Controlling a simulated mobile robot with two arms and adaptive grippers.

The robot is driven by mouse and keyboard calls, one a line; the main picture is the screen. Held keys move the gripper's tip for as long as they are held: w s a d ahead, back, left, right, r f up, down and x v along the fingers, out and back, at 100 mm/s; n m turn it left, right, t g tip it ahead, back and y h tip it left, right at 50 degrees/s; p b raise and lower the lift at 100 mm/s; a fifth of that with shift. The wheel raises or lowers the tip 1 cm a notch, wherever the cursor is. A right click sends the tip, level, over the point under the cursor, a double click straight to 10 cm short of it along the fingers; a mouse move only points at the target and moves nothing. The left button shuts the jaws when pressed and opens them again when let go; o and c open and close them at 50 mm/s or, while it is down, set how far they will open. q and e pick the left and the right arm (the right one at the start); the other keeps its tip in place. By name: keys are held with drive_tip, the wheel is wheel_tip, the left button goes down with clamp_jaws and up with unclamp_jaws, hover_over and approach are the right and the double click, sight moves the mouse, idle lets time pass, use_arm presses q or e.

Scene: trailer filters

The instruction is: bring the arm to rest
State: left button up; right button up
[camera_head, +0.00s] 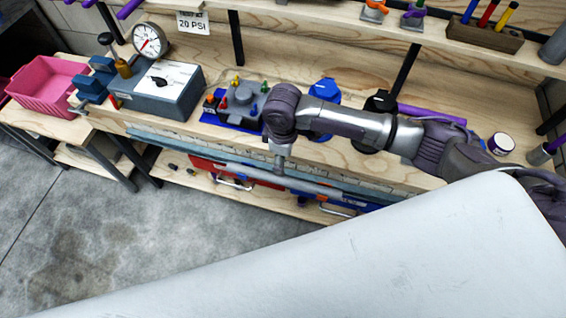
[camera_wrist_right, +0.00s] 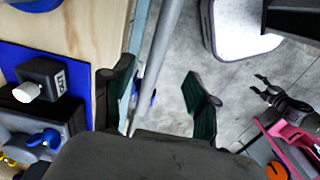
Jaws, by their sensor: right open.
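My right arm (camera_head: 345,122) reaches in from the right over the workbench. Its wrist is bent so that the right gripper (camera_head: 279,166) points down at the bench's front edge. In the right wrist view the right gripper (camera_wrist_right: 160,98) has its two dark green-padded fingers wide apart. Nothing is between the pads; the bench edge, a grey rail and the floor show beyond them. A second dark gripper, which looks like my left gripper (camera_wrist_right: 262,88), shows at the right of that view with its prongs apart. The left arm is not in the head view.
On the workbench (camera_head: 350,165) stand a grey block fixture (camera_head: 238,102) on a blue mat, a gauge box (camera_head: 160,92), a blue cap (camera_head: 325,92) and a purple tube (camera_head: 432,113). A pink bin (camera_head: 48,84) is at left. Grey floor (camera_head: 110,225) is open in front.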

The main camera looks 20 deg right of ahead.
drive_tip(key=shift+a, duration=0.1)
idle(0.5)
drive_tip(key=s+a+r+m+t+y, duration=0.1)
drive_tip(key=s+a+m+t+y, duration=0.15)
drive_tip(key=s+a, duration=0.6)
drive_tip(key=s+d+r+m+t+h, duration=0.1)
drive_tip(key=s+d+m, duration=0.2)
drive_tip(key=s+d, duration=0.4)
drive_tip(key=s+d+r+m+h, duration=0.1)
drive_tip(key=s+d+m, duration=0.3)
drive_tip(key=d, duration=0.5)
wheel_tip(320, 180, down, 26)
drive_tip(key=s+g, duration=0.1)
drive_tip(key=s+d+f+g, duration=0.1)
drive_tip(key=s+d+f, duration=0.2)
drive_tip(key=s+f, duration=1.3)
drive_tip(key=shift+s+f+n, duration=0.3)
drive_tip(key=shift+s+n, duration=0.05)
drive_tip(key=shift+s, duration=0.1)
drive_tip(key=shift+g+h, duration=0.25)
